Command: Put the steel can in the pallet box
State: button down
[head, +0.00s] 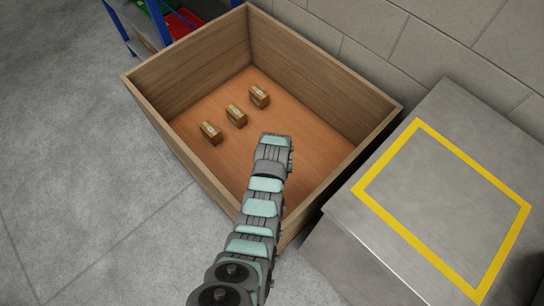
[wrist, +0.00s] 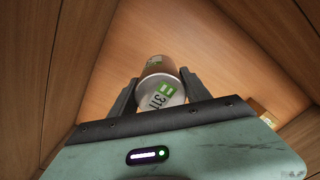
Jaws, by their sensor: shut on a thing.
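The steel can (wrist: 158,66) is between my gripper's two fingers in the wrist view, with a green-and-white label marked 311 facing the camera. My gripper (wrist: 160,78) is shut on it. The wooden pallet box (head: 320,75) is open-topped in the head view, and its brown walls and orange-brown floor also fill the wrist view (wrist: 110,65). My arm reaches over the near rim, its end over the box's inside. The fingers and the can are hidden behind the arm in the head view. I cannot tell whether the can touches the floor.
Three small brown cartons (head: 237,115) stand in a row on the left of the box floor. A metal-topped table (head: 450,185) with a yellow taped square, empty, stands to the right. A blue rack (head: 120,24) with red and green bins is behind left. Free floor shows right of the cartons.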

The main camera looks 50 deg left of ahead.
notch_tip(320, 180, down, 16)
jog(key=b, duration=0.9)
jog(key=shift+f, duration=0.1)
jog(key=shift+f+b, duration=0.15)
jog(key=shift+b, duration=0.15)
jog(key=c, duration=0.5)
grip_release()
jog(key=shift+r+p, duration=4.4)
jog(key=shift+r, duration=1.8)
